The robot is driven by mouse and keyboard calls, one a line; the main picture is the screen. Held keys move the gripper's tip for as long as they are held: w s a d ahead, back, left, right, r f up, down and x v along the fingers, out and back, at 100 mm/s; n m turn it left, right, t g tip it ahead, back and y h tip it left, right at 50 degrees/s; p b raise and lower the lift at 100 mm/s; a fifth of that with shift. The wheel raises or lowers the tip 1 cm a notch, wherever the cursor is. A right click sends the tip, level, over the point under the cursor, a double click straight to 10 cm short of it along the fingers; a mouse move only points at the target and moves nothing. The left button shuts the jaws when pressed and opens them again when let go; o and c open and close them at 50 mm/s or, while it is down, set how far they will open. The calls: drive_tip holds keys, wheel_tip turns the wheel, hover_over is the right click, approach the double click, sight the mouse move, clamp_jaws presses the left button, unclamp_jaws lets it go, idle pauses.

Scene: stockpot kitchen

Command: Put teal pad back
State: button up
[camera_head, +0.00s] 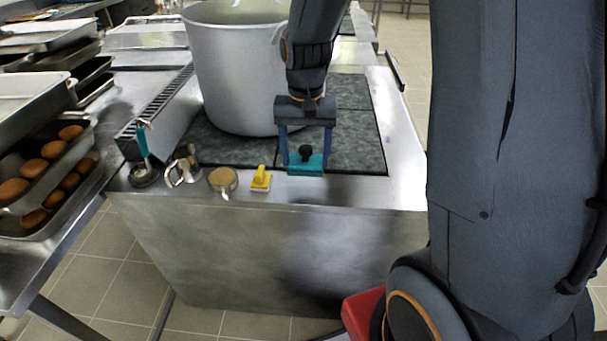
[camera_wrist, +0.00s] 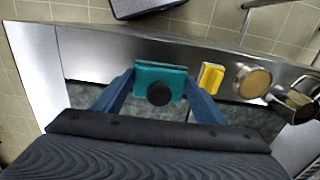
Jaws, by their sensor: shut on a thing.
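The teal pad (camera_head: 308,168) has a black round knob on top. My gripper (camera_head: 305,160) is shut on it, with one blue finger at each side, at the front edge of the dark stone-like cooktop. In the wrist view, the teal pad (camera_wrist: 146,78) lies between the two fingers (camera_wrist: 160,85), its black knob facing the camera. I cannot tell whether the pad touches the surface or is just above it.
A yellow-handled block (camera_head: 261,179), a round tan-topped item (camera_head: 223,180), a metal cup (camera_head: 184,167) and a teal-handled tool (camera_head: 143,160) line the counter's front edge. A large stockpot (camera_head: 235,75) stands behind. Trays of buns (camera_head: 50,165) are at left. Bare steel lies right.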

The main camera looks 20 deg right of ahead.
sight(307, 151)
drive_tip(key=shift+d+f+p, duration=0.1)
drive_tip(key=shift+f+p, duration=0.5)
drive_tip(key=shift+f, duration=2.65)
drive_tip(key=shift+f, duration=0.2)
drive_tip(key=o, duration=1.2)
drive_tip(key=shift+r, duration=0.1)
wheel_tip(307, 151, up, 12)
drive_tip(key=b, duration=0.2)
drive_tip(key=shift+b, duration=0.3)
drive_tip(key=shift+s, duration=0.2)
drive_tip(key=s+f+n, duration=0.1)
drive_tip(key=s, duration=0.2)
drive_tip(key=s+f+n, duration=0.2)
drive_tip(key=s, duration=0.2)
drive_tip(key=s+f+n+t, duration=0.1)
drive_tip(key=s+f, duration=0.1)
drive_tip(key=s, duration=0.2)
drive_tip(key=shift+f+n, duration=0.1)
drive_tip(key=shift+n, duration=0.2)
